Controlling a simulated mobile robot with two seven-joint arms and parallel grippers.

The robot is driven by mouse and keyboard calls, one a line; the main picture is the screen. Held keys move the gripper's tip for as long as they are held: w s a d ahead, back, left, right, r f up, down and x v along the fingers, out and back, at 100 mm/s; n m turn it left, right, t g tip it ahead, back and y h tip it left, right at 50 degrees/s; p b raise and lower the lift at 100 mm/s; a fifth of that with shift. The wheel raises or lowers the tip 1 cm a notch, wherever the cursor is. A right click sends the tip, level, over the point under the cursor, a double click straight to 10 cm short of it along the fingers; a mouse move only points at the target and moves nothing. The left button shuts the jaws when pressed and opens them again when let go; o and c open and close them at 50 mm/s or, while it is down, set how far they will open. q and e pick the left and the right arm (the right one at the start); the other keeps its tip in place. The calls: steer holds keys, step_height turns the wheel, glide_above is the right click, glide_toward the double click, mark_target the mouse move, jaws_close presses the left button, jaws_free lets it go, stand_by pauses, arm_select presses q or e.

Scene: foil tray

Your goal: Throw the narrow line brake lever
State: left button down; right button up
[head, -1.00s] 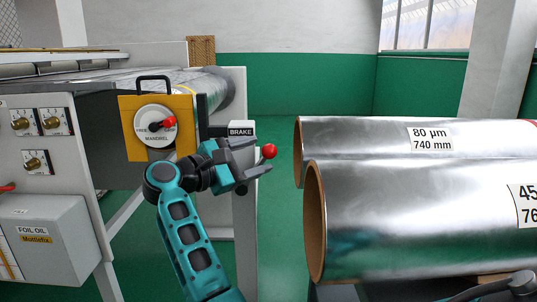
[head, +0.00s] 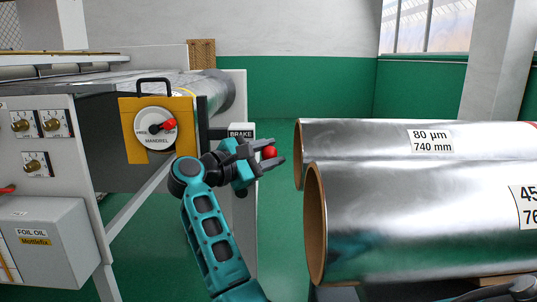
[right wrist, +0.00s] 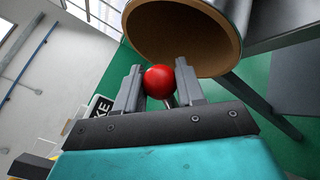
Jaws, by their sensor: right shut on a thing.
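The brake lever's red ball knob (head: 269,152) sits between the fingers of my right gripper (head: 271,151), just below and right of the BRAKE plate (head: 241,134) on the machine's end post. In the right wrist view the red knob (right wrist: 159,81) lies between the two grey fingers, with a short piece of metal rod below it. My right gripper is shut on the knob. Most of the lever's rod is hidden behind the gripper. My left gripper is not in view.
A yellow MANDREL panel (head: 185,110) with a red-pointer dial is left of the gripper. Large foil rolls (head: 400,215) stand close on the right, their open core ends facing the gripper. Green floor lies between the machine and the rolls.

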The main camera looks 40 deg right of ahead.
jaws_close()
steer(key=shift+w+a+r+n+h, duration=0.35)
steer(key=shift+a+n+h, duration=0.05)
steer(key=shift+a+h, duration=0.1)
steer(key=o, duration=0.6)
jaws_free()
